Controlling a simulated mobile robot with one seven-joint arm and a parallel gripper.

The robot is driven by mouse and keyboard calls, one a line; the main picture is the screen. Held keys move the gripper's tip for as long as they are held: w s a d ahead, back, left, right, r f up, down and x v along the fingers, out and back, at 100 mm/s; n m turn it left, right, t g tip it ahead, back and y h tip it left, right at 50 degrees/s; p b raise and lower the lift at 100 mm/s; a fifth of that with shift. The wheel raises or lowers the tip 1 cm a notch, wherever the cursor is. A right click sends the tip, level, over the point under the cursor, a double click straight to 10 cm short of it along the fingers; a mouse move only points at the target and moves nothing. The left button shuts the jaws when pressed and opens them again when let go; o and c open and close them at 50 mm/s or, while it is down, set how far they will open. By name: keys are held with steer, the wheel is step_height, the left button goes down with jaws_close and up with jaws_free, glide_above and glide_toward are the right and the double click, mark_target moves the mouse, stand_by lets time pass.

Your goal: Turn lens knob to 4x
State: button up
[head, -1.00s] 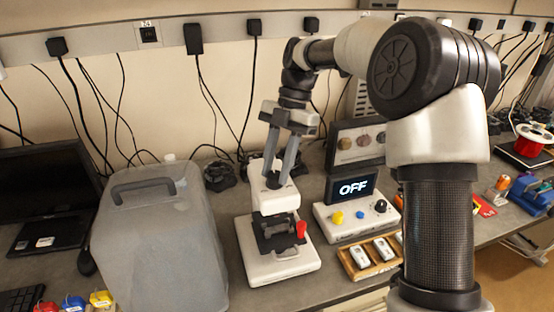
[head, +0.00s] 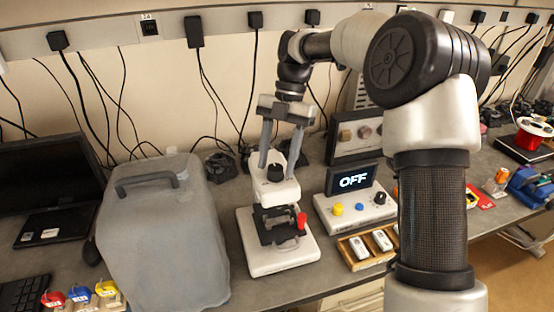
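A white microscope (head: 279,258) stands on the bench, with a black stage and a small red knob (head: 302,220) at its right side. On top of its white head sits a black knob (head: 275,172), which looks like the lens knob. My gripper (head: 277,172) points down over the head, fingers open. The fingertips are on either side of the black knob, with visible space between. I cannot tell whether either finger touches it. Any magnification marks are too small to read.
A control box (head: 358,215) with yellow, blue and black knobs and a display (head: 351,181) reading "OFF" stands right of the microscope. A wooden tray (head: 352,260) with white pieces lies in front of it. A large grey container (head: 165,235) stands close on the left.

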steer(key=p+v, duration=0.1)
steer(key=v, duration=1.1)
steer(key=shift+d, duration=0.1)
